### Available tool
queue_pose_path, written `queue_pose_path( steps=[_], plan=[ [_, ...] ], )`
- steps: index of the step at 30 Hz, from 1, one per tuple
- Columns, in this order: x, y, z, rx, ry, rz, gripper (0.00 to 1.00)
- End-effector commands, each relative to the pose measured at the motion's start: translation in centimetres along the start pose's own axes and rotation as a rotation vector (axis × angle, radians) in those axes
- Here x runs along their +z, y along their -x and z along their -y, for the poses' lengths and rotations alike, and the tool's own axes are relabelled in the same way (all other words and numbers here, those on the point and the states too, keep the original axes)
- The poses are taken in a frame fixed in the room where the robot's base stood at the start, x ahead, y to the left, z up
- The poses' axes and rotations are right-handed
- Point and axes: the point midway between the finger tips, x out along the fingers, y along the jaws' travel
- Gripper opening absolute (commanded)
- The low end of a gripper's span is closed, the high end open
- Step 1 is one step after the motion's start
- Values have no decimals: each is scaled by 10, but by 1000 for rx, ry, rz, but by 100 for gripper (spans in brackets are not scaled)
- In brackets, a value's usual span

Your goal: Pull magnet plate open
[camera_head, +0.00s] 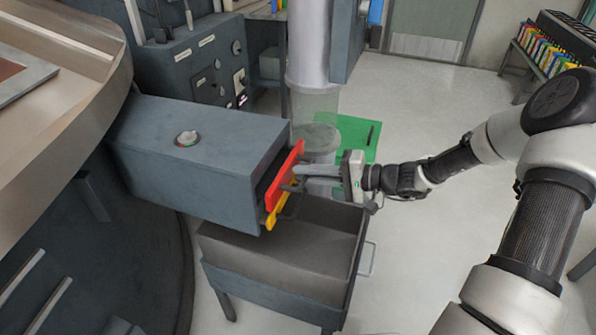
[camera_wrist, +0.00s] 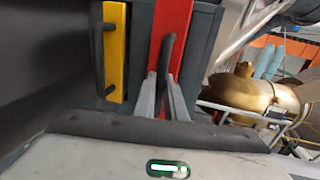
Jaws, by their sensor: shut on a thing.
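A grey box housing (camera_head: 205,150) has two coloured fronts at its right end. The upper one in the head view is a red plate (camera_head: 284,176); the lower one is a yellow plate (camera_head: 272,218). A dark gap shows between the red plate and the housing. In the wrist view the red plate (camera_wrist: 177,18) has a dark bar handle (camera_wrist: 167,55), and the yellow plate (camera_wrist: 114,45) beside it has its own dark handle. My gripper (camera_head: 300,177) is at the red plate. Its fingers in the wrist view (camera_wrist: 162,98) are shut on the red plate's handle.
An open grey bin (camera_head: 285,245) on legs stands below the housing, with a wire handle (camera_head: 368,258) on its right side. A clear vertical tube (camera_head: 316,115) stands behind my gripper. A green mat (camera_head: 360,135) lies on the floor.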

Motion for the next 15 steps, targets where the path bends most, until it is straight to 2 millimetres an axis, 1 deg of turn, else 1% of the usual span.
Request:
queue_pose_path(
  steps=[1, 5, 9, 15],
  plan=[
    [-1, 14, -3, 3, -1, -5, 0],
    [-1, 48, -10, 3, -2, -6, 0],
    [-1, 86, -18, 3, -2, -6, 0],
    [0, 131, -28, 2, -3, -6, 0]
  ],
)
